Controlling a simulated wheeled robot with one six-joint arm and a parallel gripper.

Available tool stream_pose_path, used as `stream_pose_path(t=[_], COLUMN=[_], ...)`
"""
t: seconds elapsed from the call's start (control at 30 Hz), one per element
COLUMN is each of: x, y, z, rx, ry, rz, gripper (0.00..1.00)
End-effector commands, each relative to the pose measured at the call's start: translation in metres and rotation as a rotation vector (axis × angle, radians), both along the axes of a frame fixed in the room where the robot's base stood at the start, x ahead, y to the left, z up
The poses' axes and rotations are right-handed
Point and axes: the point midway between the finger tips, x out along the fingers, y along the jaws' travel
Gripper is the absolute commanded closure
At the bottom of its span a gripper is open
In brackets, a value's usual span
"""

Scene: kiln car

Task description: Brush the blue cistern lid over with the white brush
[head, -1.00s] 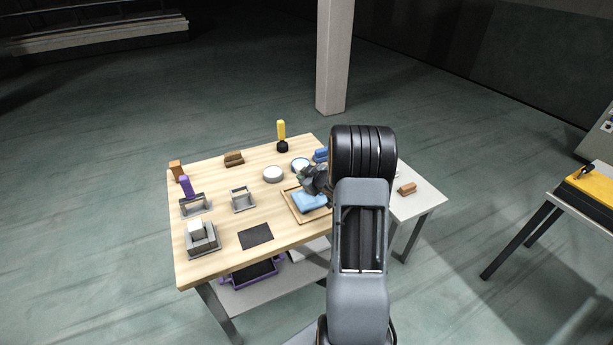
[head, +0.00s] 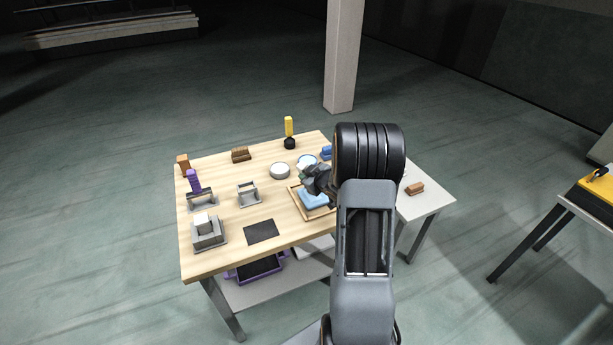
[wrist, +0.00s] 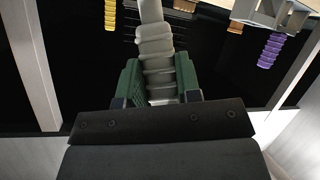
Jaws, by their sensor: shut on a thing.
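The blue cistern lid (head: 313,201) lies flat in a shallow wooden tray (head: 296,206) at the right part of the table. My gripper (head: 319,180) is just above the lid's far side, partly hidden by my own arm. In the wrist view my gripper (wrist: 160,88) has its green fingers shut around the ribbed, pale grey-white handle of the white brush (wrist: 154,45). The brush's bristles are not visible. I cannot tell whether the brush touches the lid.
Several items stand on the wooden table: a white round dish (head: 280,170), a yellow-handled brush (head: 289,132), a brown brush (head: 241,154), a purple-handled tool (head: 194,182), a grey frame (head: 248,194) and a grey block holder (head: 208,232). A dark mat (head: 261,231) lies in front. A side table (head: 428,197) adjoins on the right.

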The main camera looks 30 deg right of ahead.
Motion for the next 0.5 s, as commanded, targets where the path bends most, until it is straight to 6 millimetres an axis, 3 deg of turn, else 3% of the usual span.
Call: stream_pose_path(t=[0.3, 0.5], x=[0.005, 0.005], y=[-0.024, -0.025], z=[0.001, 0.0], rx=[-0.001, -0.001], ry=[0.0, 0.001], rz=[-0.003, -0.001], gripper=[1.0, 1.0])
